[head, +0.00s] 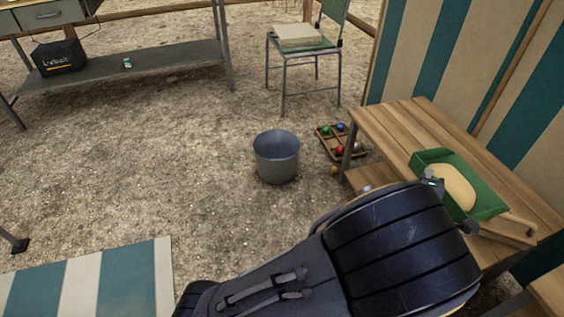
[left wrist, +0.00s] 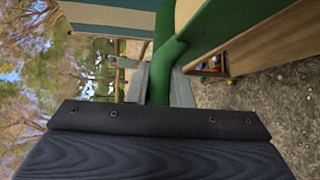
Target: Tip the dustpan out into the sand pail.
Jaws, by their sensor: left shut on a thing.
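The green dustpan (head: 433,158) is at the wooden bench on the right, with a pale sandy heap (head: 455,188) in it. It looks roughly level; I cannot tell whether it touches the bench top. My left gripper (head: 452,206) is at its near side, partly hidden behind my dark arm. In the left wrist view the jaws (left wrist: 160,85) are closed on a green part of the dustpan (left wrist: 167,50). The grey sand pail (head: 276,160) stands upright on the sand, left of the bench, apart from the dustpan. Its visible inside looks empty. My right gripper is out of view.
The slatted wooden bench (head: 400,122) stands by a striped tent wall (head: 430,50). A divided crate of coloured balls (head: 343,141) lies between pail and bench. A chair (head: 298,45) and a metal table (head: 140,75) stand behind. The sand left of the pail is clear.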

